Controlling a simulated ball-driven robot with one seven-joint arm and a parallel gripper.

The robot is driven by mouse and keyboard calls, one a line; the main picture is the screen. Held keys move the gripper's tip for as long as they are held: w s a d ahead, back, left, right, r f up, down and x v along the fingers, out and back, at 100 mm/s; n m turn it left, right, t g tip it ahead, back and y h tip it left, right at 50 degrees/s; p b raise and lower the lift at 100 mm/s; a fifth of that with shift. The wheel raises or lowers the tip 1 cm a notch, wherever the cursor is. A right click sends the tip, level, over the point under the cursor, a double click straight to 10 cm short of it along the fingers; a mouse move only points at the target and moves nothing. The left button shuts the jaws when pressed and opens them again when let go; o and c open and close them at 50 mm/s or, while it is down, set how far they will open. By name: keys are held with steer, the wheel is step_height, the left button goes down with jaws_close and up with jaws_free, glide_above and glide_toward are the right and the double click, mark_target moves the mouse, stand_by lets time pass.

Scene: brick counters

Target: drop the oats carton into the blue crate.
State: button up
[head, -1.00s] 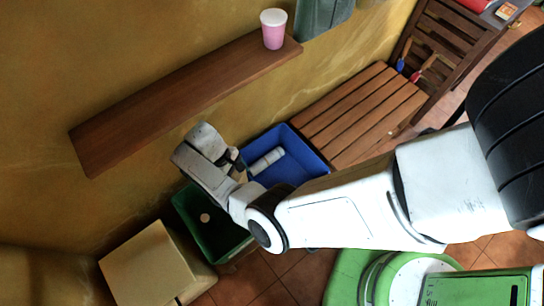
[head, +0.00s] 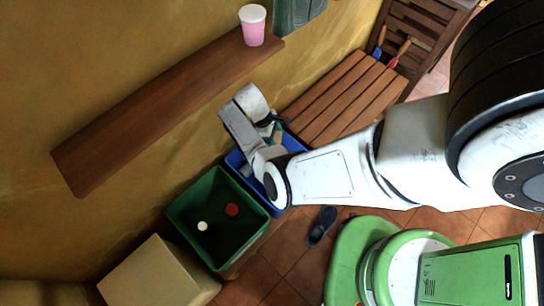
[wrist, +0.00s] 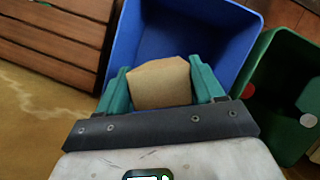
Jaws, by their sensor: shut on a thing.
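The oats carton (wrist: 160,84) is a plain tan box in the wrist view. My gripper (wrist: 162,86) is shut on it, with one teal finger on each side. The blue crate (wrist: 188,28) lies beyond the carton in the wrist view, and the carton covers part of its opening. In the head view, my gripper (head: 279,130) is over the far end of the blue crate (head: 293,143). My wrist and forearm hide much of the crate there, and the carton is mostly hidden.
A green crate (head: 187,211) with a red and a whitish round thing inside stands beside the blue one. A slatted wooden bench (head: 340,100) is on the other side. A wall shelf (head: 150,115) holds a pink cup (head: 253,27). A dark shoe (head: 321,226) lies on the floor.

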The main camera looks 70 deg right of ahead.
steer(key=shift+f+b, duration=1.6)
steer(key=shift+f, duration=0.4)
steer(key=o, duration=1.4)
steer(key=shift+c, duration=0.2)
steer(key=shift+r, duration=0.1)
steer(key=p+v, duration=0.1)
steer(key=v, duration=0.9)
steer(key=shift+r, duration=0.35)
steer(key=shift+w, duration=0.1)
